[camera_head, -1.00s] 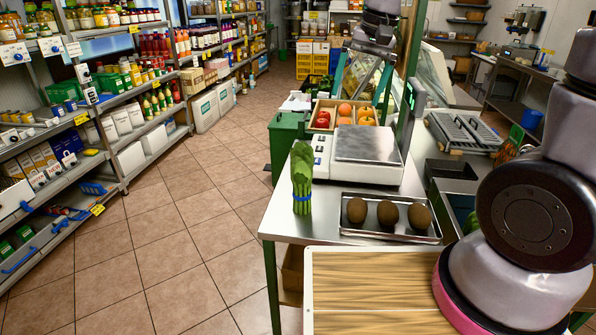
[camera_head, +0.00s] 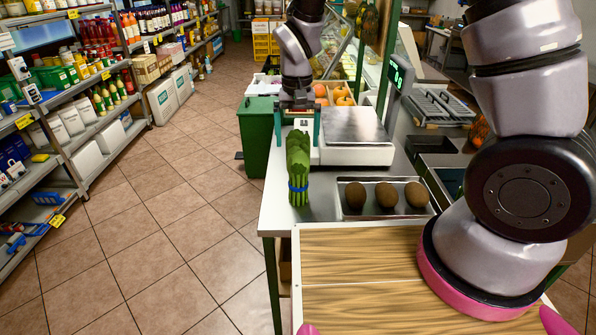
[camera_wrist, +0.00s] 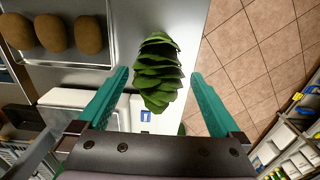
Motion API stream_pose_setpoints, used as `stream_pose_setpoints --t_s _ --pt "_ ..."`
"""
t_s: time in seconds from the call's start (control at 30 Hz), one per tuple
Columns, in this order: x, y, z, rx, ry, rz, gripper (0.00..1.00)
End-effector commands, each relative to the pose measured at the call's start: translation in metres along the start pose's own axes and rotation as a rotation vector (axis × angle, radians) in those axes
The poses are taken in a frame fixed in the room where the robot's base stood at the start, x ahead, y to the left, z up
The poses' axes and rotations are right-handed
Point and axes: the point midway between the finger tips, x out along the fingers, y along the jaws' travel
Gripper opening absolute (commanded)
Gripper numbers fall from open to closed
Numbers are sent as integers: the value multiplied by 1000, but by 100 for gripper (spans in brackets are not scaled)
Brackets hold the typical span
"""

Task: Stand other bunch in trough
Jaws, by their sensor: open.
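A green asparagus bunch (camera_head: 299,170) with a blue band stands upright on the metal counter (camera_head: 335,222), left of a tray. My gripper (camera_head: 299,138) points down over the counter, close behind and above the bunch in the head view. In the wrist view the leafy tips of the bunch (camera_wrist: 158,72) show between the two teal fingers of my gripper (camera_wrist: 159,78), with gaps on both sides. The gripper is open and empty. A dark open-topped container (camera_head: 447,180) at the counter's right may be the trough; its inside is mostly hidden by my arm.
A steel tray (camera_head: 348,213) with three brown fruits lies right of the bunch. A scale (camera_head: 358,152) stands behind it. A wooden board (camera_head: 350,285) is in front, with a green bin (camera_head: 258,135) left of the counter. The tiled floor at left is clear.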

Motion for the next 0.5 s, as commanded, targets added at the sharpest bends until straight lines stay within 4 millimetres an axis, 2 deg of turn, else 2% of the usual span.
stream_pose_setpoints --t_s 0.23,0.33,0.5 --pt "37 3 -1 0 -3 2 100" --pt "45 3 -1 0 -1 1 100" --pt "47 2 -1 0 0 0 100"
